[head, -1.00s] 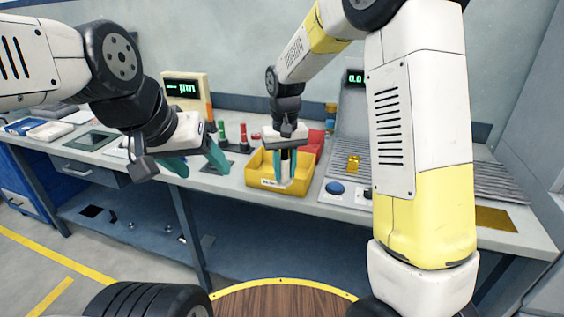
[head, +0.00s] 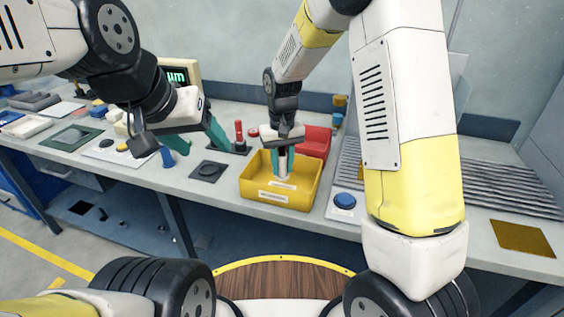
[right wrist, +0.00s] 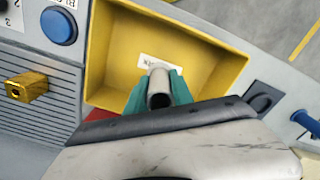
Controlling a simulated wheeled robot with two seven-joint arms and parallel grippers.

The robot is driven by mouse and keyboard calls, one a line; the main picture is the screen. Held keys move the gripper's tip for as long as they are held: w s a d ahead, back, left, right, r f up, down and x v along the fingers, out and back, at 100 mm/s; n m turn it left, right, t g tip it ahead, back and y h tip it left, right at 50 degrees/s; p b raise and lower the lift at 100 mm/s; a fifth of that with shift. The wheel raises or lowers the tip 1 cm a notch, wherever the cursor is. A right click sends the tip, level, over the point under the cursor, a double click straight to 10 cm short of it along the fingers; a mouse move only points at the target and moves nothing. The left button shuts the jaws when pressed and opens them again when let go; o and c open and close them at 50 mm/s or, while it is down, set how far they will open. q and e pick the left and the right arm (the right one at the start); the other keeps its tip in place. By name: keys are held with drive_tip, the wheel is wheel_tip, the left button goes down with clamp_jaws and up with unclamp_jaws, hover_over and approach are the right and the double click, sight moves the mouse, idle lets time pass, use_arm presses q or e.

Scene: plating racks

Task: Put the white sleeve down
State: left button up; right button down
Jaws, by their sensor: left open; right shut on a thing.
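My right gripper (head: 283,172) points down into the yellow bin (head: 251,186) and is shut on the white sleeve (head: 283,160). The sleeve is a short pale tube held upright between the teal fingers. In the right wrist view the sleeve (right wrist: 160,88) shows its open dark end, with the yellow bin (right wrist: 105,50) around it. I cannot tell whether its lower end touches the bin floor. My left gripper (head: 197,150) is open and empty above the bench, left of the bin.
A red bin (head: 315,142) stands behind the yellow one. A white label (head: 274,197) is on the bin's front. A brass block (right wrist: 27,86) sits on the ribbed rack.

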sight(282, 175)
drive_tip(key=shift+f, duration=1.85)
drive_tip(key=shift+f, duration=0.15)
drive_tip(key=c, duration=1.1)
unclamp_jaws()
